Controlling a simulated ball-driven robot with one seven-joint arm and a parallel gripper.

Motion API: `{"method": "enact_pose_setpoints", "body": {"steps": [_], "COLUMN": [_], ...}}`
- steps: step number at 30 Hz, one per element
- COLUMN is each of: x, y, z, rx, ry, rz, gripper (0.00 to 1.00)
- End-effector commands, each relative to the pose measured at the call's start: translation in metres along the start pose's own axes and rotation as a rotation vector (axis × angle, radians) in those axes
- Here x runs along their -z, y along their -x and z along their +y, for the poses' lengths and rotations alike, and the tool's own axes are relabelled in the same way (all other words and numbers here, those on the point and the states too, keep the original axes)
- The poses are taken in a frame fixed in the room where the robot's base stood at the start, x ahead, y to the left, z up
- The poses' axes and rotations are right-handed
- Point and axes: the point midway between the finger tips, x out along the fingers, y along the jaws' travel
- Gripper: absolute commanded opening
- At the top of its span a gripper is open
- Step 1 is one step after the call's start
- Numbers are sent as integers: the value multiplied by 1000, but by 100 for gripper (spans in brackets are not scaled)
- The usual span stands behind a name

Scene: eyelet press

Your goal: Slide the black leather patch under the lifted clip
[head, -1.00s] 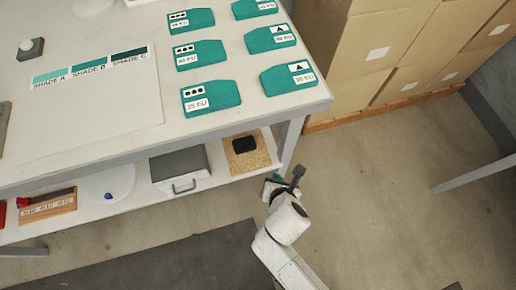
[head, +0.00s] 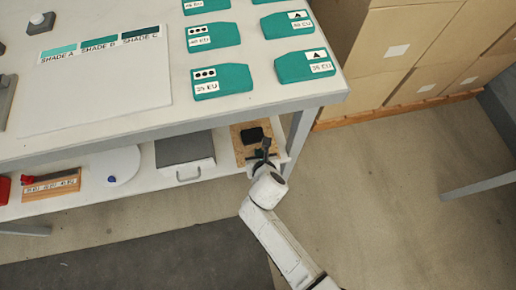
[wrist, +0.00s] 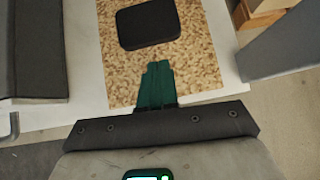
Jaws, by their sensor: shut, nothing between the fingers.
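The black leather patch (head: 251,135) lies on a speckled cork board at the right end of the lower shelf. In the wrist view the patch (wrist: 148,23) is a dark rounded rectangle near the top, lying flat. My gripper (wrist: 157,68) has green fingers, shut and empty. They are over the near part of the cork board (wrist: 198,75), just short of the patch with a visible gap. In the head view my gripper (head: 259,154) is at the near side of the board, partly hidden by my wrist. I cannot make out a lifted clip in either view.
The tabletop (head: 320,97) overhangs the shelf, and a table leg (head: 297,130) stands right of the board. A grey box with a handle (head: 184,152) sits left of the board. Teal pieces (head: 305,66) lie on the tabletop. The floor at right is open.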

Motion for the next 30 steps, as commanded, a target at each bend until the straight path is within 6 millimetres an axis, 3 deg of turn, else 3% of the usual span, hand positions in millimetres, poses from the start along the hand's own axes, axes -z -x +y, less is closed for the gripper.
{"method": "enact_pose_setpoints", "body": {"steps": [6,19,30], "x": [-15,-19,-36], "y": [-15,-17,-35], "z": [0,0,0], "rx": [0,0,1], "ry": [-2,-2,-1], "rz": [0,1,0], "gripper": [0,0,0]}}
